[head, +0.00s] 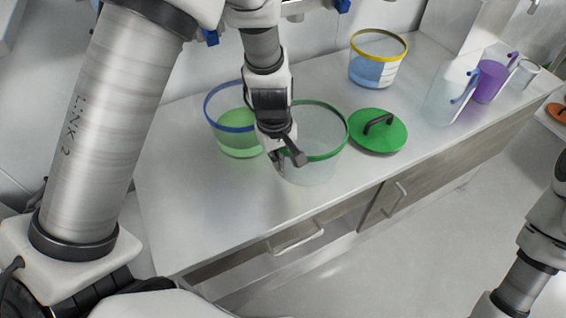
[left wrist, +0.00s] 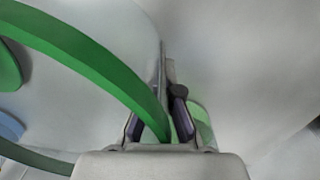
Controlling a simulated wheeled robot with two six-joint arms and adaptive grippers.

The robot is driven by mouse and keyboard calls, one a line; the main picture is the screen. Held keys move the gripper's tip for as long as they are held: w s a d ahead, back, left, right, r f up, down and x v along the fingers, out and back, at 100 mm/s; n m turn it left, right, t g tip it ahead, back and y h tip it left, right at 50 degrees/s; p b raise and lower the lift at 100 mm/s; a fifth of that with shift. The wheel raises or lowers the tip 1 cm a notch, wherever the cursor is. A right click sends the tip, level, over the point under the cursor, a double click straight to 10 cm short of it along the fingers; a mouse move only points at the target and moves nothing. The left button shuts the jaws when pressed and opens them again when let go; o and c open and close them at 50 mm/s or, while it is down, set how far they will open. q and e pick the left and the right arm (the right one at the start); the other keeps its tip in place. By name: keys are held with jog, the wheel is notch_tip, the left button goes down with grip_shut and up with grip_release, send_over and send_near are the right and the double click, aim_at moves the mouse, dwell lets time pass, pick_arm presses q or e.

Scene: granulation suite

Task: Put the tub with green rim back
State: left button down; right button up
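The clear tub with green rim (head: 332,152) is at the front part of the counter, open at the top and apparently empty. I cannot tell whether its base touches the counter. My left gripper (head: 288,160) is at the left side of its rim. In the left wrist view the green rim (left wrist: 100,70) runs between the fingers of the left gripper (left wrist: 165,85); the fingertips are close together on the thin wall. Part of my right arm shows at the right edge, but its gripper is out of view.
A blue-rimmed tub (head: 240,147) with green contents stands close left of the green-rimmed tub. A green lid (head: 378,131) with a black handle lies just right of it. A yellow-rimmed tub (head: 376,62) and jugs (head: 490,80) stand farther back. The counter's (head: 190,210) left front is clear.

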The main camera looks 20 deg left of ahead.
pick_arm(q)
jog(key=shift+f, duration=0.6)
jog(key=shift+a+r, duration=0.1)
jog(key=shift+r, duration=0.1)
jog(key=shift+f, duration=0.2)
jog(key=c, duration=1.3)
grip_release()
pick_arm(e)
jog(key=shift+w+a+f, duration=0.1)
jog(key=shift+f, duration=0.45)
pick_arm(q)
jog(key=shift+r, duration=0.15)
pick_arm(e)
jog(key=shift+r, duration=0.1)
pick_arm(q)
jog(key=shift+r+p, duration=0.3)
jog(key=r, duration=0.7)
jog(key=r+p, duration=0.1)
jog(key=r, duration=0.3)
jog(key=shift+s+a+r, duration=0.2)
jog(key=shift+s+r, duration=0.05)
jog(key=shift+s, duration=0.05)
pick_arm(e)
jog(key=shift+r, duration=0.7)
